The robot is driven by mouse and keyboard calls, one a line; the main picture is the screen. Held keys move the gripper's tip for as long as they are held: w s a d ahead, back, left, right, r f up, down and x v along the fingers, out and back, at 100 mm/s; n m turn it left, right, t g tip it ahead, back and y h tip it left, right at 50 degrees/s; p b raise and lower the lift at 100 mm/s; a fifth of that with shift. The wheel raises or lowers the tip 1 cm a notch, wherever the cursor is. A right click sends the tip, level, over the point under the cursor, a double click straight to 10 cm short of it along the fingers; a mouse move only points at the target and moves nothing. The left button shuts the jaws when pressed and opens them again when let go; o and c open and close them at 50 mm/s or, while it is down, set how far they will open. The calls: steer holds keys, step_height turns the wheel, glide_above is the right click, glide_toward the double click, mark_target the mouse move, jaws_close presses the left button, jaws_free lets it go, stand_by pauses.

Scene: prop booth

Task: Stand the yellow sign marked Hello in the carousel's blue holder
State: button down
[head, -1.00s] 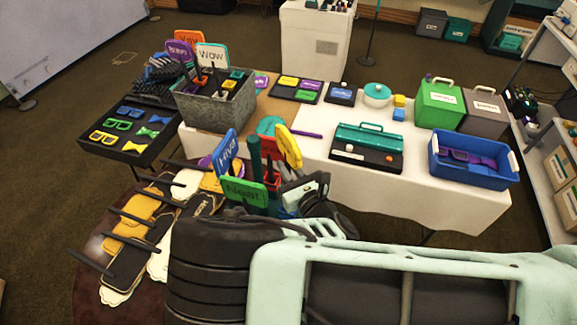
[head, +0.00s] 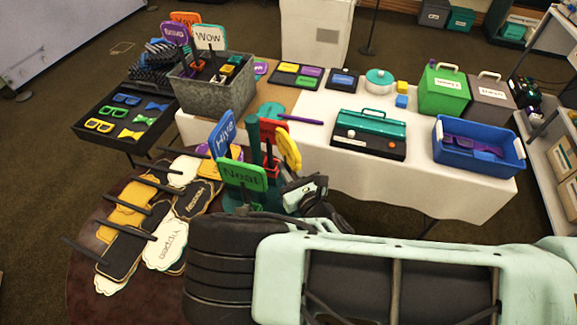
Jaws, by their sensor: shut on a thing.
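The yellow sign (head: 289,148) is turned nearly edge-on, tilted, and its lettering cannot be read. My gripper (head: 300,188) is just below it, mostly dark and partly hidden by my arm, and is shut on the sign; the grip itself is not clear. The carousel shows a teal central post (head: 253,140) and a red holder (head: 270,160), close left of the yellow sign. A blue sign marked Hiya (head: 223,132) and a green sign marked Neat (head: 243,177) stand on its left and front. The blue holder cannot be made out clearly behind the signs and gripper.
Loose signs with black handles, one cream sign marked Yippee (head: 167,243), lie on a round brown table at left. A grey bin (head: 215,92) holds upright signs. The white table carries a teal-lidded case (head: 370,134) and a blue crate (head: 478,150).

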steer(key=shift+f, duration=0.1)
steer(key=c, duration=1.3)
jaws_free()
steer(key=shift+c, duration=0.2)
steer(key=shift+s, duration=0.1)
steer(key=b+v, duration=0.5)
steer(key=v, duration=1.2)
steer(key=shift+d, duration=0.1)
